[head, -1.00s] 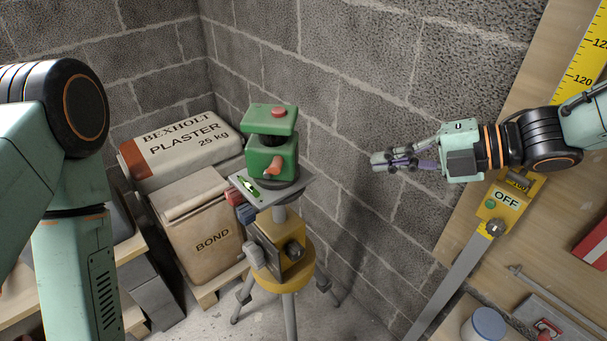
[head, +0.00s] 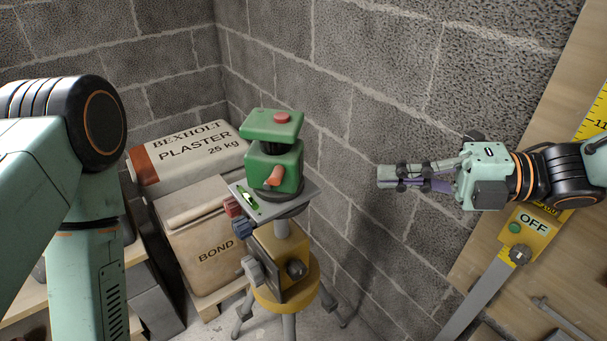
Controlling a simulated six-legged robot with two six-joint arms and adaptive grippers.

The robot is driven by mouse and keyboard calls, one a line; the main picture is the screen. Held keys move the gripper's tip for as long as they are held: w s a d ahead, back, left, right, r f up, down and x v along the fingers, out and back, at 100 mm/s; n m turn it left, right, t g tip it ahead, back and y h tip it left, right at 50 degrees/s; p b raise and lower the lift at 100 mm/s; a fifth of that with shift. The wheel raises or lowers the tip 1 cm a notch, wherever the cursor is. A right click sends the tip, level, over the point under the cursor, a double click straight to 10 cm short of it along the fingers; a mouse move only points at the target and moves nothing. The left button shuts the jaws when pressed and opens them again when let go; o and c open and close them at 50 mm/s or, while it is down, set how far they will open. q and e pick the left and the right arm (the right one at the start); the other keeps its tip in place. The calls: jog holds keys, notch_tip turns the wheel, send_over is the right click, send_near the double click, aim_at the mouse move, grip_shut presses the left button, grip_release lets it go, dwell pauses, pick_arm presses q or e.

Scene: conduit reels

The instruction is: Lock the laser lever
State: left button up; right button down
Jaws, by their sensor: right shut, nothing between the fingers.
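A green laser (head: 272,152) with a red button on top stands on a grey plate on a yellow tripod (head: 288,290). An orange-red lever (head: 273,178) sticks out of the laser's front face, tilted down to the left. My right gripper (head: 380,178) is to the right of the laser, well apart from it, with its fingers pointing left, shut and empty. My left arm comes in at the left; its gripper is out of view.
A plaster bag (head: 190,160) and a BOND bag (head: 215,250) are stacked on a pallet behind the tripod at the left. A block wall (head: 380,80) runs behind. A yellow device marked OFF (head: 528,228) sits on the wooden board at the right, below my right arm.

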aim_at(282, 176)
jog(key=b+x, duration=0.2)
jog(key=x, duration=1.1)
jog(key=shift+a, duration=0.2)
jog(key=shift+s+r, duration=0.1)
jog(key=shift+s, duration=0.1)
jog(key=shift+d, duration=0.1)
